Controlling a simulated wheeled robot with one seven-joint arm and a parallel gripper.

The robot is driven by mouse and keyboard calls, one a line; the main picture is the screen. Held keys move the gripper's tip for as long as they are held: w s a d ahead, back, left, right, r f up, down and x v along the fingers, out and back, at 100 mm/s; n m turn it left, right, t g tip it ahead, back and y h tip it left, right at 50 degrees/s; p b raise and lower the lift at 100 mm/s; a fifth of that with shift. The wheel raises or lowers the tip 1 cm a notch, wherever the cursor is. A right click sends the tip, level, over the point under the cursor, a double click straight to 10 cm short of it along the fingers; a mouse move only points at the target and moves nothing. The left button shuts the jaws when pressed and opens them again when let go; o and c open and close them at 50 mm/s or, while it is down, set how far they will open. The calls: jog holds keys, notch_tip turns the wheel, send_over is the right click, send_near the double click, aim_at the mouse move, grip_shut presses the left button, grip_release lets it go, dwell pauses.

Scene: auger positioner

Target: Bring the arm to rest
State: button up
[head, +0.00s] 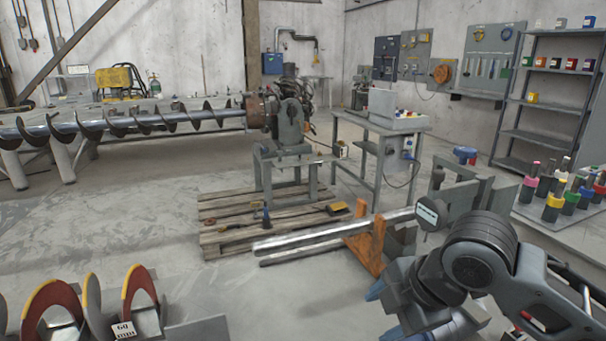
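My arm (480,258) shows at the lower right, bent, with dark grey joints and a light grey link. My gripper (385,312) is at its end, low and pointing down and left. Its two blue fingertips stand apart, and I see nothing held between them. The lower fingertip is partly cut off by the bottom edge of the picture.
Long metal bars (335,238) on an orange support (368,246) lie just beyond my gripper. A wooden pallet (225,240) carries the auger machine (290,125). Red-and-yellow auger pieces (140,290) stand at lower left. Coloured tool holders (553,207) are at right. Floor between is clear.

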jog(key=s+a+r+m+t+y, duration=0.1)
jog(key=a+r+m+t+y, duration=0.35)
jog(key=a, duration=0.35)
jog(key=s+a+r+m+t+y, duration=0.1)
jog(key=a+r+m+t+y, duration=0.3)
jog(key=a, duration=0.5)
jog(key=s+d+f+m+t+h, duration=0.1)
jog(key=s+d+f+m+h, duration=0.5)
jog(key=s, duration=0.4)
jog(key=s+d+f+m+t+h, duration=0.2)
jog(key=s+d+f+m+h, duration=0.25)
jog(key=s+d+m, duration=0.45)
jog(key=s+d+n, duration=0.1)
jog(key=s+d, duration=0.2)
jog(key=s, duration=0.3)
jog(key=s+d+h, duration=0.1)
jog(key=s+d, duration=0.1)
jog(key=s, duration=0.4)
jog(key=s+d+r+n+g, duration=0.1)
jog(key=s+d, duration=0.2)
jog(key=s, duration=0.3)
jog(key=shift+s+d+n, duration=0.3)
jog(key=shift+n, duration=0.05)
